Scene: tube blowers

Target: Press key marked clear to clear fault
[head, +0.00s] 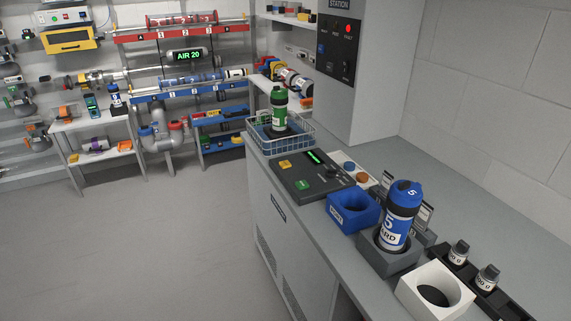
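No key in the head view carries a legible "clear" label. A dark console (312,190) on the counter has a yellow key (285,164), a green key (302,185), a small green display (315,157) and dark knobs. Neither of my grippers shows in the head view.
A wire basket (262,139) holds a green-capped canister (279,108). A blue holder (350,212) and a blue-capped canister (399,216) in a grey holder stand nearer, beside a white holder (408,301). Racks line the back wall. The floor (165,245) at left is clear.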

